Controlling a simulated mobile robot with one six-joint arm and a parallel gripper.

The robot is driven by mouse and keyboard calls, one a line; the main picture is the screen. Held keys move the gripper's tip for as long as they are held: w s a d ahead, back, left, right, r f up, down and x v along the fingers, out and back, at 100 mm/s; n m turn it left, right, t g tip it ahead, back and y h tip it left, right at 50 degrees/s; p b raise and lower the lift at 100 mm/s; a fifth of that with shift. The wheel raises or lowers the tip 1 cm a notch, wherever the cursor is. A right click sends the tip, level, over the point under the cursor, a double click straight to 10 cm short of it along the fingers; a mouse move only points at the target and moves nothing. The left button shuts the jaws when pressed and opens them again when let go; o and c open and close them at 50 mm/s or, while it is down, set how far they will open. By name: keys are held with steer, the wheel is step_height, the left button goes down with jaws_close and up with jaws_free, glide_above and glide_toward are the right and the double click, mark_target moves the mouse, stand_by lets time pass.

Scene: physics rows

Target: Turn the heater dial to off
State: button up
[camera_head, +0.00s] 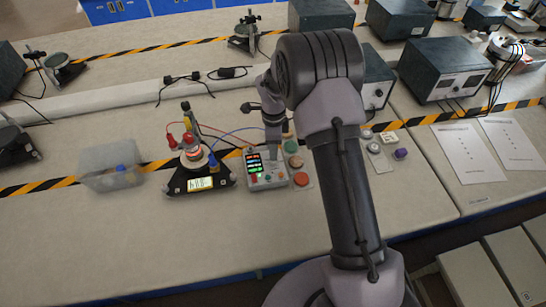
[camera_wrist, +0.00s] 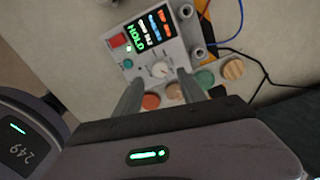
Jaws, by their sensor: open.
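A grey control box (camera_head: 267,170) stands on the bench in the head view, with a lit display and small knobs. In the wrist view the box (camera_wrist: 175,48) is seen from above, turned, with green letters reading HOLD. A pale round dial (camera_wrist: 160,70) with a pointer sits on its face. My gripper (camera_wrist: 158,78) is open, with one finger on either side of the dial; I cannot tell whether they touch it. In the head view my gripper (camera_head: 273,150) is over the box and hides part of its top.
A round device with a glowing red top (camera_head: 194,155) stands left of the box, with wires. Coloured discs, including a red one (camera_head: 301,179), lie right of it. A clear bin (camera_head: 112,179) is at left. Bare bench lies in front of the box.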

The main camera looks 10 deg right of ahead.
step_height(320, 180, down, 5)
steer(key=shift+f+b, duration=0.1)
steer(key=shift+b, duration=0.25)
jaws_close()
